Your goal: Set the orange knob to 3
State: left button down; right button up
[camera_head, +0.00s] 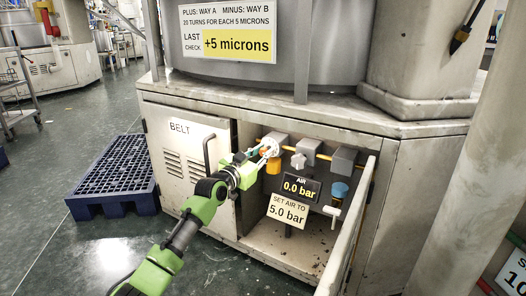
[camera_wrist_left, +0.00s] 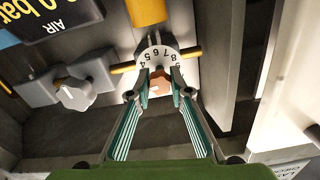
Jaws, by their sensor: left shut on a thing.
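The orange knob (camera_wrist_left: 159,86) sits in front of a white dial with black numbers (camera_wrist_left: 157,54) in the left wrist view. The numbers 4, 5 and 6 can be made out; others are small or covered. A small pale mark shows on the knob, but I cannot tell which number it points to. My left gripper (camera_wrist_left: 161,80) has one finger on each side of the knob and is shut on it. In the head view the left gripper (camera_head: 268,150) reaches into the open cabinet and mostly hides the knob. My right gripper is not in view.
A grey valve with a white handle (camera_wrist_left: 76,96) stands beside the dial on the yellow pipe. The air display (camera_head: 300,187) reads 0.0 bar, above a "SET AIR TO 5.0 bar" sign (camera_head: 288,211). The BELT door (camera_head: 188,160) and open cabinet door (camera_head: 347,235) flank the opening.

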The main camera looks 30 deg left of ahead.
pick_arm(q)
jog(key=shift+m, duration=0.7)
jog(key=c, duration=1.8)
grip_release()
jog(key=s, duration=1.2)
jog(key=shift+a, duration=0.35)
jog(key=shift+f, duration=0.1)
